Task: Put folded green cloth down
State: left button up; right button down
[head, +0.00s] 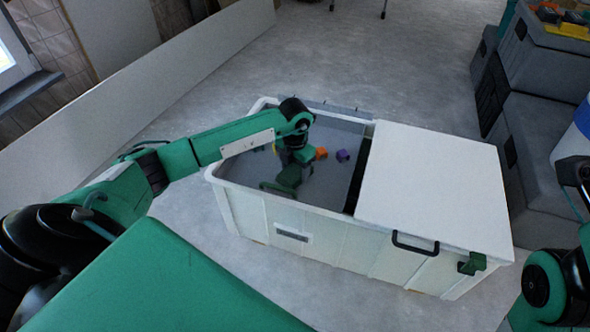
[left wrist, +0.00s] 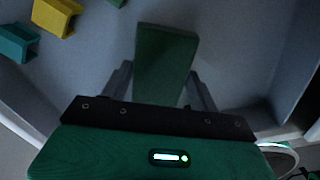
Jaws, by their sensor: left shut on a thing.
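The folded green cloth (left wrist: 166,60) is a narrow dark green slab between the two fingers of my left gripper (left wrist: 162,88) in the left wrist view. The fingers are shut on it from both sides. In the head view, my left arm reaches over the near wall of the white chest (head: 318,220), and the left gripper (head: 288,178) is down inside its open left part. The cloth (head: 276,188) shows there low and dark, partly hidden by the gripper. I cannot tell whether it touches the floor of the chest. My right gripper is out of view.
A white lid (head: 435,185) covers the chest's right part. An orange block (head: 321,153) and a purple block (head: 343,155) lie inside. A yellow block (left wrist: 54,16) and a teal block (left wrist: 18,42) lie left of the cloth. Grey cases (head: 540,110) stand at right.

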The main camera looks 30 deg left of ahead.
pick_arm(q)
jog(key=shift+f, duration=0.1)
jog(key=o, duration=0.9)
jog(key=shift+o, duration=0.2)
